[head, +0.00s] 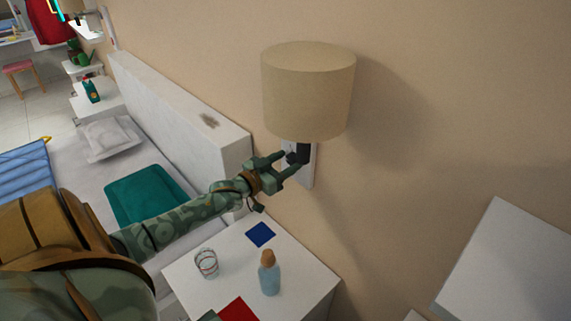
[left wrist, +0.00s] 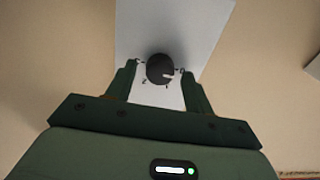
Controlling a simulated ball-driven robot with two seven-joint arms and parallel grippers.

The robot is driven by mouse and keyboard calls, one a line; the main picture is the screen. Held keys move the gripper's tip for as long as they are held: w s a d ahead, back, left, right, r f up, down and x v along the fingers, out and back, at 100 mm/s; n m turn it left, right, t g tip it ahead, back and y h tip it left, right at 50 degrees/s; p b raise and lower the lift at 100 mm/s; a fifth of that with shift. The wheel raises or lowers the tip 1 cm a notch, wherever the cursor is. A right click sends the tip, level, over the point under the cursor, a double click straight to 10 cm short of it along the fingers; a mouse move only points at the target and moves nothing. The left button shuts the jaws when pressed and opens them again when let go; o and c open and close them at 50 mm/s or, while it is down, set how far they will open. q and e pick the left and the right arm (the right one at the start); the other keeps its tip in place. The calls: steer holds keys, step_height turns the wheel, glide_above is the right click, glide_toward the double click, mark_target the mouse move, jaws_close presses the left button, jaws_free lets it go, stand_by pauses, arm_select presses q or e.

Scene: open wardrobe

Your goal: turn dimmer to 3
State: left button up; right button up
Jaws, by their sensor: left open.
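The dimmer is a dark round knob (left wrist: 160,68) on a white wall plate (left wrist: 205,25). Small dark marks ring the knob, too small to read. In the head view the plate (head: 310,175) is on the wall below the lamp shade, partly hidden by my fingers. My left gripper (head: 291,160) is at the plate. In the left wrist view my open left gripper (left wrist: 160,80) has one finger on each side of the knob, with small gaps visible. My right gripper is not in view.
A wall lamp with a beige shade (head: 307,92) hangs just above my left gripper. Below is a white nightstand (head: 300,265) with a glass (head: 207,263), a corked bottle (head: 269,275) and a blue square (head: 260,234). A bed headboard (head: 180,110) stands left.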

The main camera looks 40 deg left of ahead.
arm_select(q)
steer(key=shift+c, duration=0.2)
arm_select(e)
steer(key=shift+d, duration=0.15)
arm_select(q)
steer(key=c, duration=0.9)
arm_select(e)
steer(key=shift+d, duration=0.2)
